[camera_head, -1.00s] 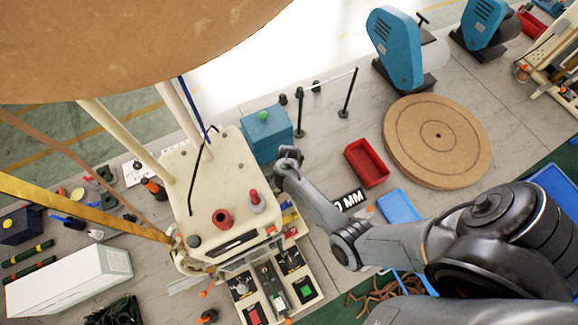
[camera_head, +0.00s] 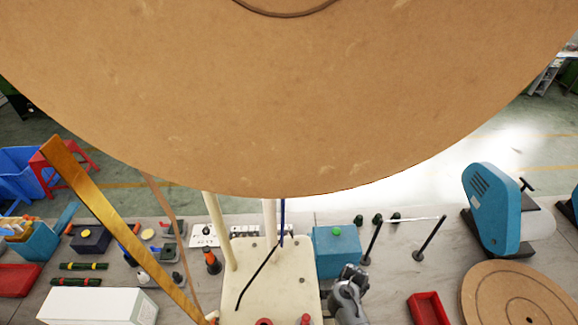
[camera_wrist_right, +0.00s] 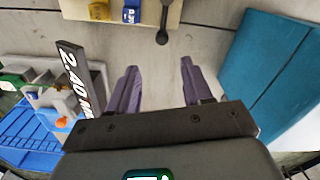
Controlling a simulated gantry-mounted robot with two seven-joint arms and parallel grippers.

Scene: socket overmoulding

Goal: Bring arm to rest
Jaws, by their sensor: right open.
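My right arm (camera_head: 348,302) comes up from the bottom edge of the head view, beside the cream machine top and just below the blue box. Only its end section shows there, and its fingers cannot be made out. In the right wrist view, my right gripper (camera_wrist_right: 158,82) has two purple fingers spread apart with nothing between them. Grey bench surface shows beyond the fingertips. My left gripper is not in view.
A large brown disc (camera_head: 300,95) fills the top of the head view. The cream machine (camera_head: 262,275), blue box (camera_head: 336,262), red tray (camera_head: 428,308) and round board (camera_head: 515,295) surround the arm. A blue block (camera_wrist_right: 270,70) is right of the gripper.

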